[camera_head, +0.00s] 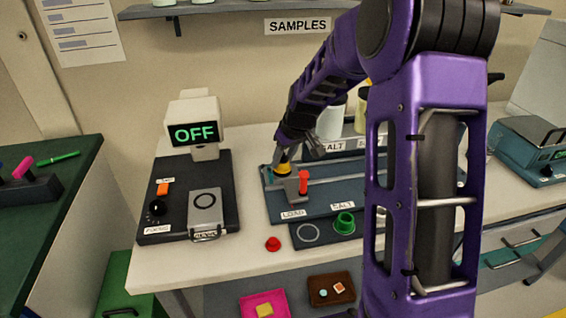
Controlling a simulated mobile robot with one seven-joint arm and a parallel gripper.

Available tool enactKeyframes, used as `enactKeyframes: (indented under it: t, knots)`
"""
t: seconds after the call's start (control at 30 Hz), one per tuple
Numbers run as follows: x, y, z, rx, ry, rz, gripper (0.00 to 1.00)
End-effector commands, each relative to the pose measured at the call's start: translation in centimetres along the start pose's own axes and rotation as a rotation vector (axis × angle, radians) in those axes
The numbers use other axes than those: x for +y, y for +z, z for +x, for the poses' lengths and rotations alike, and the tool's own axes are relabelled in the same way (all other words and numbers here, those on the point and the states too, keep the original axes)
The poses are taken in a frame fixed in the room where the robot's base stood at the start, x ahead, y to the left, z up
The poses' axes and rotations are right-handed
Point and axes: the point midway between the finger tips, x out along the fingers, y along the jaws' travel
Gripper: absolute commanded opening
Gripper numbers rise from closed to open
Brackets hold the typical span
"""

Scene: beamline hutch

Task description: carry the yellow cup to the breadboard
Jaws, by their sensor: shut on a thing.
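My gripper (286,163) is shut on the small yellow cup (283,169), low over the back left of a blue-grey board. My fingers hide part of the cup, and I cannot tell whether its base touches anything. The blue-grey board (284,215), which looks like the breadboard, lies on the white bench with a rail across it and a LOAD label at its front. A grey block with a red upright lever (303,182) stands just right of and in front of the cup. My arm hides the board's right part.
A green cup (345,223) stands on a dark plate beside an empty ring outline. A black device with an OFF screen (195,133) stands left. Canisters (330,123) stand behind the board. A teal device (533,147) is right.

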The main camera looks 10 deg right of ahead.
Motion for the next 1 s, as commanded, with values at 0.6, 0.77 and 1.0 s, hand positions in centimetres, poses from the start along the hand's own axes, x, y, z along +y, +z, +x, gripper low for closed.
enactKeyframes:
  t: [0.6, 0.77, 1.0]
  knots:
    - [0.0, -3.5, -8.5, 0.002, 0.001, 0.0, 0.0]
    - [0.0, -3.5, -8.5, 0.001, 0.001, 0.0, 0.0]
    - [0.0, -3.5, -8.5, 0.001, 0.001, 0.0, 0.0]
